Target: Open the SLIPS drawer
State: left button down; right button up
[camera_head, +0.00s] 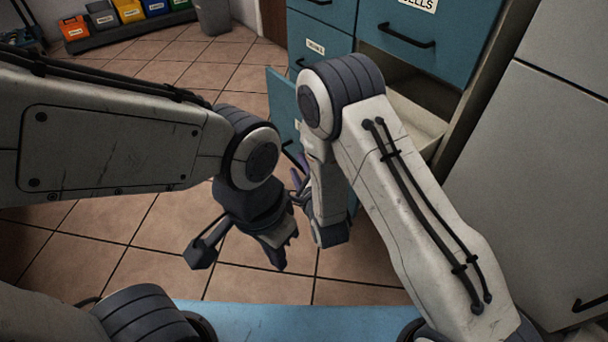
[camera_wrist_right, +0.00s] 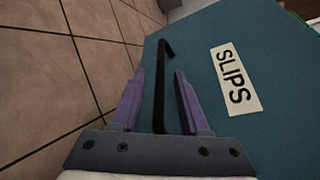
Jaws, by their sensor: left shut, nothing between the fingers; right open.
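The SLIPS drawer front (camera_wrist_right: 275,120) is a teal panel with a white SLIPS label (camera_wrist_right: 235,80) in the right wrist view. Its black bar handle (camera_wrist_right: 162,75) runs between the purple fingers of my right gripper (camera_wrist_right: 161,95), which are open on either side of it. In the head view, a teal drawer front (camera_head: 282,100) stands out from the cabinet, with a cream drawer interior (camera_head: 415,108) showing behind my right arm. My right gripper (camera_head: 298,177) is mostly hidden there. My left gripper (camera_head: 277,258) is shut and empty, low in front of the drawer, close to my right wrist.
Shut teal drawers with black handles (camera_head: 405,36) are above the open one. A pale grey cabinet (camera_head: 545,170) stands at the right. Coloured bins (camera_head: 130,10) and a grey trash can (camera_head: 212,16) are at the back left. Tiled floor (camera_head: 150,235) is clear at left.

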jog(key=p+v, duration=0.2)
jog(key=v, duration=0.6)
jog(key=shift+r, duration=0.15)
jog(key=s+a+r+n+g+h+p, duration=0.1)
jog(key=s+a+r+n+g+p, duration=0.15)
jog(key=r+n+g, duration=0.35)
jog(key=s+a+r+n+g+p, duration=0.1)
jog(key=s+r+n+g, duration=0.15)
jog(key=n, duration=0.55)
jog(key=s+d+r+n+g+h+p, duration=0.1)
jog(key=s+d+r+n+g+p, duration=0.2)
jog(key=s+r+n, duration=0.5)
jog(key=s+d+r+n+g+h, duration=0.25)
jog(key=s+d+r+n, duration=0.3)
jog(key=s, duration=0.45)
notch_tip(320, 180, up, 37)
jog(key=p, duration=3.8)
jog(key=shift+s+g, duration=0.25)
jog(key=shift+g, duration=0.15)
